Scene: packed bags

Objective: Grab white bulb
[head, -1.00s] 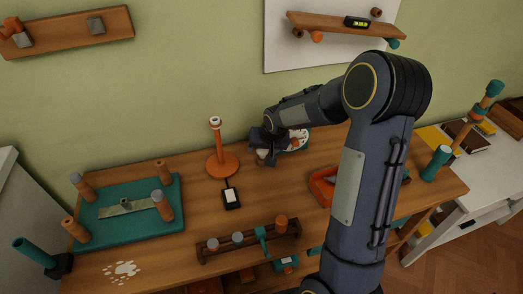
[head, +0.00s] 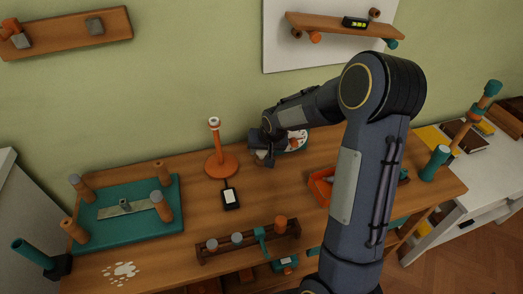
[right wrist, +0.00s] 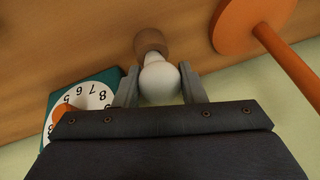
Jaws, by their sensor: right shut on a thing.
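The white bulb (right wrist: 160,82) with its round brown base (right wrist: 151,42) shows in the right wrist view. My right gripper (right wrist: 160,86) is shut on it, with one grey finger on each side of the white globe. In the head view my right gripper (head: 262,156) is low over the back of the wooden table, just right of an orange stand. There the bulb is mostly hidden by the fingers. My left gripper is not in view.
The orange stand (head: 221,164) rises close to the left of my gripper. A dial with numbers (right wrist: 88,98) is on the other side. A dark device (head: 230,198), a peg rack (head: 247,240) and a teal board (head: 106,214) are on the table (head: 195,215).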

